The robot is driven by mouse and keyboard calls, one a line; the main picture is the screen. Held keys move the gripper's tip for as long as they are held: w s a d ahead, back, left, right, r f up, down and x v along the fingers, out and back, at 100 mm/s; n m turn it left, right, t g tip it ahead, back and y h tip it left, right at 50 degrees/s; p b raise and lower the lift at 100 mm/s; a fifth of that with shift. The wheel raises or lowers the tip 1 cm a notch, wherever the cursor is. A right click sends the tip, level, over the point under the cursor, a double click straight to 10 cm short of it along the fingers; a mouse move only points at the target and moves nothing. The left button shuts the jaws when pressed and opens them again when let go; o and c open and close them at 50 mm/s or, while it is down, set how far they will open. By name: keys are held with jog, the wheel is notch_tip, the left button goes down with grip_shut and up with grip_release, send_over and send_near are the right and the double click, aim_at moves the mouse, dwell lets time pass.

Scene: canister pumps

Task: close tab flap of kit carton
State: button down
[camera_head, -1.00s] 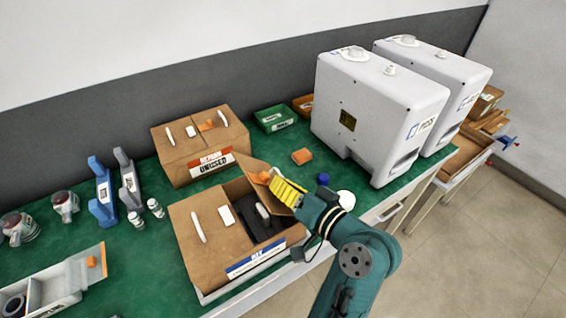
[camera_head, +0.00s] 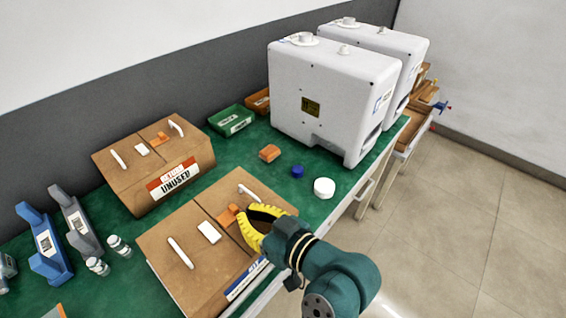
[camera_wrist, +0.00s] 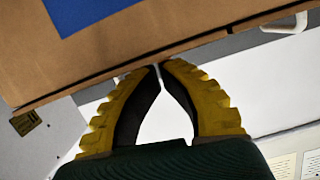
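The kit carton (camera_head: 188,290) is the brown box with a blue-and-white label at the front edge of the bench. Its left flap (camera_head: 165,240) lies flat with a white handle and a white patch. Its right flap (camera_head: 268,192), beside the orange tab (camera_head: 228,214), also lies down over the opening, and the inside is hidden. My gripper (camera_head: 248,212) has yellow fingers with the tips together, empty, at the right flap close to the tab. I cannot tell whether it touches. In the wrist view the fingertips (camera_wrist: 158,67) meet just below a cardboard edge (camera_wrist: 120,60).
A second carton (camera_head: 180,180) marked UNUSED stands behind. Blue (camera_head: 44,245) and grey (camera_head: 75,222) devices and small bottles are at left. An orange block (camera_head: 269,153), blue cap (camera_head: 297,171) and white round piece (camera_head: 324,187) lie right, before large white pumps (camera_head: 325,100).

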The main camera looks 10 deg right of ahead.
jog(key=shift+f, duration=0.25)
dwell(0.4)
notch_tip(320, 180, up, 5)
jog(key=p, duration=0.4)
jog(key=shift+s, duration=0.1)
jog(key=f+p+v, duration=0.1)
jog(key=v, duration=0.8)
jog(key=shift+s, duration=0.5)
jog(key=shift+d+r, duration=0.1)
